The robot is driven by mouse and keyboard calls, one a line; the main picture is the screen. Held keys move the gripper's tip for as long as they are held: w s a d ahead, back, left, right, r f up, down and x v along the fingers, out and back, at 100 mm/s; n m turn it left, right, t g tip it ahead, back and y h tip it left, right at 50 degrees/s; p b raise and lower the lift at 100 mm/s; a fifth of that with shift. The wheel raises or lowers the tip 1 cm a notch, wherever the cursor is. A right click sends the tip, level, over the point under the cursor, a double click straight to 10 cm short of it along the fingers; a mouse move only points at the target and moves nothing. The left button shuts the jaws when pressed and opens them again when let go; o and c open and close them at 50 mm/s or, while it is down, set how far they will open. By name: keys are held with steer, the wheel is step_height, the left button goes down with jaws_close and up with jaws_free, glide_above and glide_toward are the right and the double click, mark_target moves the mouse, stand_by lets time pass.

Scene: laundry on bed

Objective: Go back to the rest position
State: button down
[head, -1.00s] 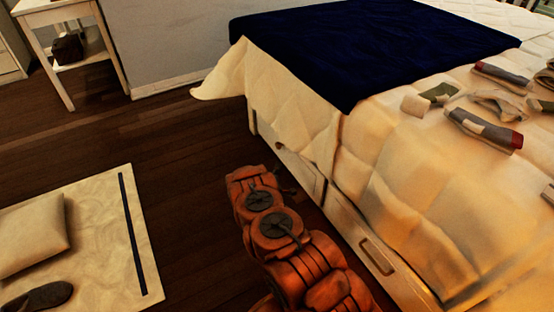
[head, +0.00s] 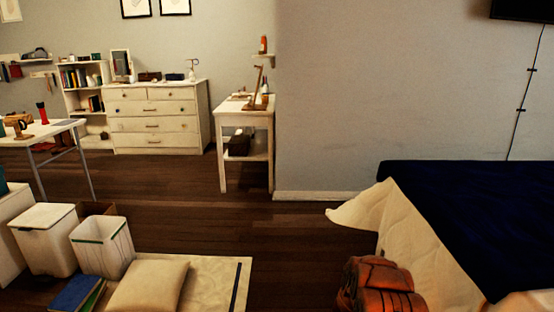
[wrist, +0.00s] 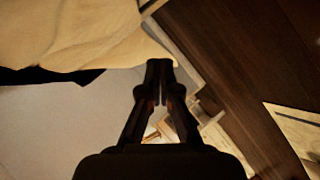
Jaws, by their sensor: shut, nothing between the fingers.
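My gripper (wrist: 159,68) shows in the wrist view as two dark fingers with their tips together. It is shut and nothing shows between the fingertips. Beyond it are the cream bed cover (wrist: 75,35), part of the pale wall and the dark wooden floor. My gripper is not visible in the head view.
A dark blue blanket (head: 470,215) lies on the bed. A cream rug (head: 215,285) with a cushion (head: 150,287) lies at lower left, near a white bin (head: 103,250). A small side table (head: 222,155) stands against the wall.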

steer(key=s+a+r+g+y+p, duration=0.1)
steer(key=s+a+r+y+p, duration=0.15)
steer(key=a+r, duration=0.45)
steer(key=s+a+r+m+g+y+p, duration=0.1)
steer(key=s+a+r+y+p, duration=0.2)
steer(key=r, duration=0.7)
steer(key=s+a+r+g+y+p, duration=0.1)
steer(key=a+r+p, duration=0.4)
steer(key=r, duration=0.4)
steer(key=s+a+r+g+y+p, duration=0.2)
steer(key=s+a+r, duration=0.2)
steer(key=s+r, duration=0.45)
steer(key=s+d+r+m+g+p, duration=0.1)
steer(key=s+r+p, duration=0.3)
steer(key=s+r, duration=0.4)
steer(key=s+d+r+m+g+h+p, duration=0.1)
steer(key=s+r+g+p, duration=0.3)
steer(key=s, duration=1.7)
steer(key=s+d+r+m+g+h+p, duration=0.1)
steer(key=s+r+p, duration=0.4)
steer(key=s+r, duration=0.8)
steer(key=shift+s+d+r+m+g+p, duration=0.15)
steer(key=shift+s+d+m+g+p, duration=0.15)
steer(key=shift+s+d+m+g, duration=0.45)
steer(key=shift+s+a+m+g, duration=0.1)
steer(key=shift+s+m+g, duration=0.1)
steer(key=shift+m+g, duration=0.05)
